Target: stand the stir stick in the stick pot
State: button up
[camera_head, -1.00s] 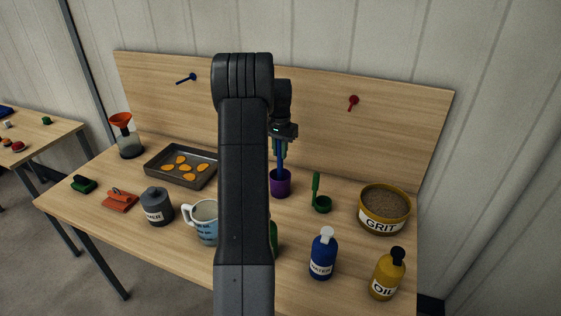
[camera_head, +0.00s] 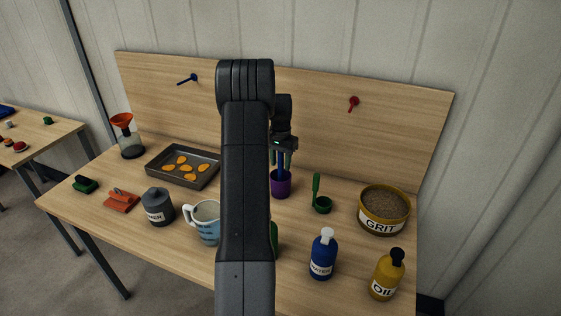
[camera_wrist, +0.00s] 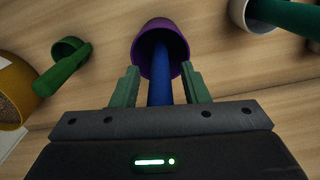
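The blue stir stick (camera_wrist: 160,92) stands upright in the purple stick pot (camera_wrist: 178,32), its lower end inside the mouth. In the head view the stick (camera_head: 281,168) rises from the pot (camera_head: 280,187), and its upper part is hidden by my gripper. My gripper (camera_wrist: 160,70) is open, with a green finger on each side of the stick and a visible gap to each. In the head view my gripper (camera_head: 281,160) is above the pot, around the stick.
A green scoop (camera_head: 321,203) stands right of the pot, with the grit tub (camera_head: 383,212) beyond it. Blue water (camera_head: 322,257) and yellow oil (camera_head: 387,277) bottles stand in front. A tray (camera_head: 212,172) and a jug (camera_head: 204,224) are at left. My arm hides the middle.

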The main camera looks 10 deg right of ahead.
notch_tip(320, 180, up, 12)
jog(key=shift+r+b, duration=0.15)
jog(key=shift+b, duration=0.65)
notch_tip(320, 180, down, 12)
jog(key=shift+f+p, duration=0.15)
jog(key=shift+p, duration=0.8)
notch_tip(320, 180, up, 2)
jog(key=shift+r+b, duration=0.25)
jog(key=shift+b, duration=0.15)
jog(key=shift+r, duration=0.6)
jog(key=shift+f, duration=0.1)
